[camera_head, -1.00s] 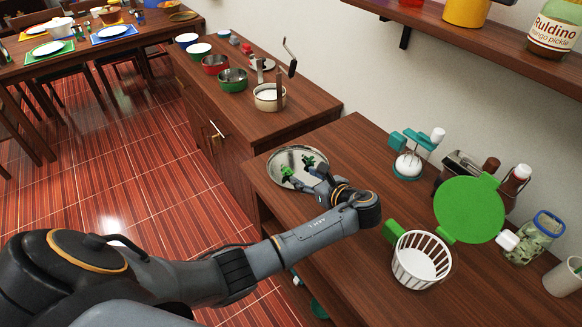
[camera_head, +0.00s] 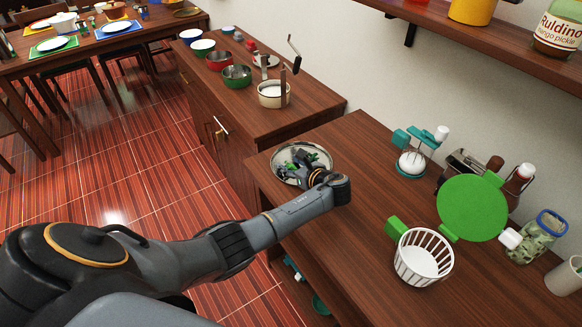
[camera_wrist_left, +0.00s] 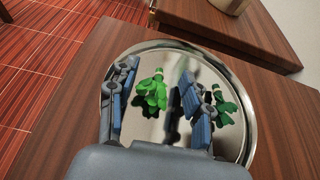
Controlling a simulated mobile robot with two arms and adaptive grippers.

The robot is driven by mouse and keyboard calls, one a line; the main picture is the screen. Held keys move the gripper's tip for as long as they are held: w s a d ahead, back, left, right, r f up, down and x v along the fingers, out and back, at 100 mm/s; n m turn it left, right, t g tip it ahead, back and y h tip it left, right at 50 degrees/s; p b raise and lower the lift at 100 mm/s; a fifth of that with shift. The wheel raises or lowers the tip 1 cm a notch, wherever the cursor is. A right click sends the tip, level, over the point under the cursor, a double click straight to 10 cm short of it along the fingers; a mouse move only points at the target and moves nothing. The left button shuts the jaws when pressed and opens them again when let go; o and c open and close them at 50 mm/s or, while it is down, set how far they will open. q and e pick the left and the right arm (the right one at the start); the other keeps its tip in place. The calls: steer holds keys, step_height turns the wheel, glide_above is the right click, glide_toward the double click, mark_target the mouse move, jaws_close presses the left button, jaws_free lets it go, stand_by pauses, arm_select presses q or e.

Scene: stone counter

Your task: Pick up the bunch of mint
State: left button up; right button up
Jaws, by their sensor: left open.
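Two green leafy bunches lie on a round silver tray (camera_head: 276,160); its rim also shows in the left wrist view (camera_wrist_left: 247,146). One bunch (camera_wrist_left: 153,93) is bright green and lies between the fingers of my left gripper (camera_wrist_left: 156,80). The other bunch (camera_wrist_left: 224,103) is darker and lies at the right, partly hidden by the right-hand finger. I cannot tell for certain which one is the mint. My left gripper (camera_head: 299,163) is open over the tray and holds nothing. In the head view it covers much of both bunches. My right gripper is not in view.
A white basket (camera_head: 424,262), a green round lid (camera_head: 472,208) and a glass jar (camera_head: 537,238) stand on the right of the counter. A teal-handled dispenser (camera_head: 414,160) stands near the wall. A pot (camera_head: 272,95) and bowls stand on the farther counter.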

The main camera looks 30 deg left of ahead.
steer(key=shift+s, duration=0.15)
arm_select(q)
steer(key=c, duration=0.6)
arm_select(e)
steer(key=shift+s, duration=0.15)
arm_select(q)
steer(key=shift+r, duration=0.1)
steer(key=shift+c, duration=0.2)
